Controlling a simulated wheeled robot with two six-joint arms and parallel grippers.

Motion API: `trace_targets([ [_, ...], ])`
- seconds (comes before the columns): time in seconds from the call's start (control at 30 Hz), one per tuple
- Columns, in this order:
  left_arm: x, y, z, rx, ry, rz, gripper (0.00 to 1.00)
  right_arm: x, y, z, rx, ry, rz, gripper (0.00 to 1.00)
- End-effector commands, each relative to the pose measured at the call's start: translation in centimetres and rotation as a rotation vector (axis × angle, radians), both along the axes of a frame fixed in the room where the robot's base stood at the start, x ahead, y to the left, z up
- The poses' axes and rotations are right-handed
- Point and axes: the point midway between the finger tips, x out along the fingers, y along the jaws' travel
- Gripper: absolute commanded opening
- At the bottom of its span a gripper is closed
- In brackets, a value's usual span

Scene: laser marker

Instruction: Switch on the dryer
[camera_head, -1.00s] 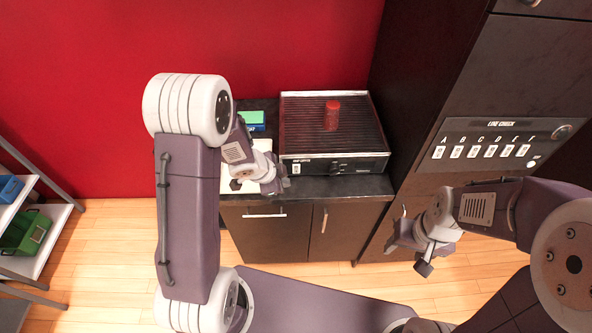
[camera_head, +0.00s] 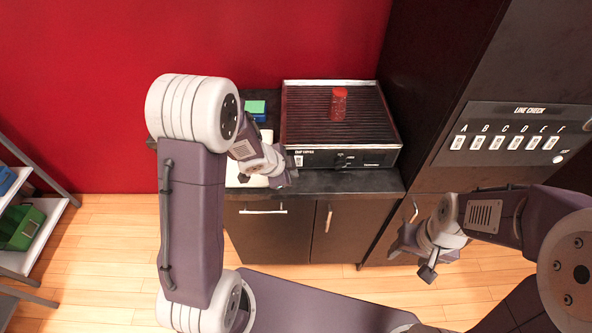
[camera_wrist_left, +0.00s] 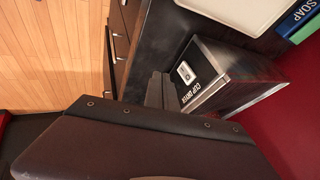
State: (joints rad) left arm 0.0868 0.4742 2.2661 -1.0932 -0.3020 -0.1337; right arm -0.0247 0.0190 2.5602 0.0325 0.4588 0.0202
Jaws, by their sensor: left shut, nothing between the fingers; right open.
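The dryer (camera_head: 375,158) is a black box with a ribbed top, standing on the dark counter. Its front carries a small white switch (camera_head: 299,160) at the left end. In the left wrist view the dryer (camera_wrist_left: 232,85) shows the words "CUP DRYER" beside the switch (camera_wrist_left: 186,72). I cannot tell which way the switch is set. My left gripper (camera_head: 287,178) is shut and empty, just left of and in front of the switch. In the left wrist view its fingers (camera_wrist_left: 160,92) are close to the switch, seemingly apart from it. My right gripper (camera_head: 412,262) is open and empty, before the cabinet.
A green and blue box (camera_head: 256,109) and a pale tray (camera_head: 236,176) lie left of the dryer. A tall dark cabinet with a "LINE CHECK" switch panel (camera_head: 512,137) stands at the right.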

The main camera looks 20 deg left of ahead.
Motion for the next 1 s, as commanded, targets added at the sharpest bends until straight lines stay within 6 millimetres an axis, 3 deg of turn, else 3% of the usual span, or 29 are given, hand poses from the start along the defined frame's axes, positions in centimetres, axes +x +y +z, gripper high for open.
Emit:
trace_targets([
  [0.03,0.5,-0.3,-1.5,-0.001,0.002,-0.001,0.00,0.0,0.0,-1.0,0.000,0.000,0.000,0.58],
  [0.17,1.9,-0.9,-3.6,0.000,0.002,-0.002,0.00,0.0,0.0,-2.0,0.000,0.000,0.000,0.58],
  [0.23,3.2,-0.5,-2.7,-0.001,0.000,0.001,0.00,0.0,0.0,-0.2,0.000,0.000,0.000,0.58],
  [0.47,5.5,0.2,-3.3,0.000,-0.001,0.001,0.00,0.0,0.0,0.9,0.000,-0.001,0.000,0.58],
  [1.0,6.1,0.4,-3.9,-0.001,0.000,0.001,0.00,0.0,0.0,1.4,0.000,0.000,0.000,0.58],
])
